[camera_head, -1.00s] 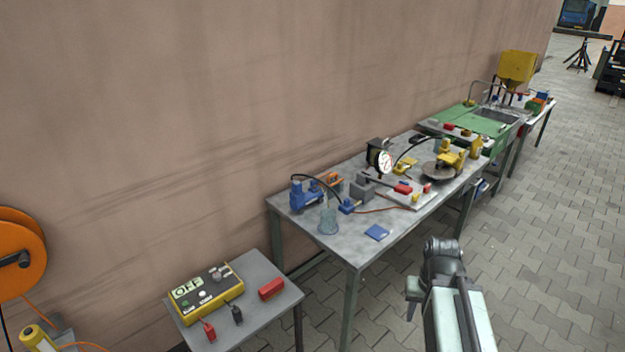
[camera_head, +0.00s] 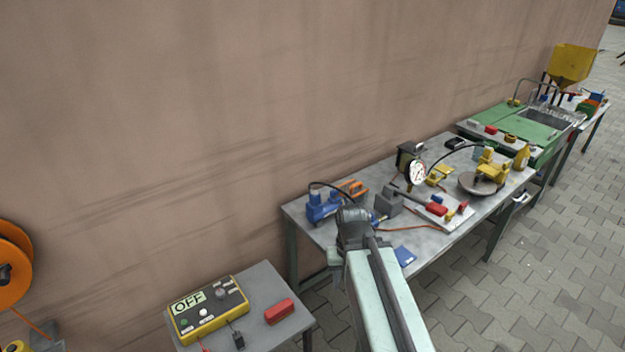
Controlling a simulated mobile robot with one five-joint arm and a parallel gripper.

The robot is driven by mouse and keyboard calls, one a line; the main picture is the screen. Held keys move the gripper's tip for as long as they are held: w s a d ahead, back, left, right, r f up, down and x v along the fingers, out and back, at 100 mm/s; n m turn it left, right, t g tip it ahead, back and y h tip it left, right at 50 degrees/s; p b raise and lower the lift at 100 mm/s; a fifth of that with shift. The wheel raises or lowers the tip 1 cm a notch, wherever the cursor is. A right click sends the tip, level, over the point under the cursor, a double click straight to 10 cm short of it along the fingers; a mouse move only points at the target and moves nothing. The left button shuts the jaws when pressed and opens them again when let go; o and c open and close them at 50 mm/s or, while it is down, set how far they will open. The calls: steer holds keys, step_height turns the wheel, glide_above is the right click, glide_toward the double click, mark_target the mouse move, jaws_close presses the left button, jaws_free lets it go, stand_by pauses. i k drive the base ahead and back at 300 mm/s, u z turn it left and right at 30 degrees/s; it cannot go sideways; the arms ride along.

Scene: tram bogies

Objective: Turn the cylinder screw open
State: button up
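A blue pump-like unit (camera_head: 322,204) with a black hose stands at the left end of the long workbench (camera_head: 455,240). A yellow unit (camera_head: 490,167) stands at its far right end, by a round grey disc (camera_head: 478,184). I cannot make out which part is the cylinder screw. My arm reaches up from the bottom, its dark end joint in front of the bench's near left part. A small grey piece of my gripper (camera_head: 335,258) shows beside that joint. Its fingers are not clear, and I see nothing held.
A pressure gauge (camera_head: 416,172) and a board with red parts (camera_head: 445,212) are on the bench. A small table (camera_head: 262,284) at lower left bears a yellow box (camera_head: 208,310) reading OFF and a red block (camera_head: 279,311). A wall runs behind; paved floor (camera_head: 530,275) is free at right.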

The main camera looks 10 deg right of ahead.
mark_target(333, 193)
steer(key=i, duration=1.05)
steer(key=z, duration=0.15)
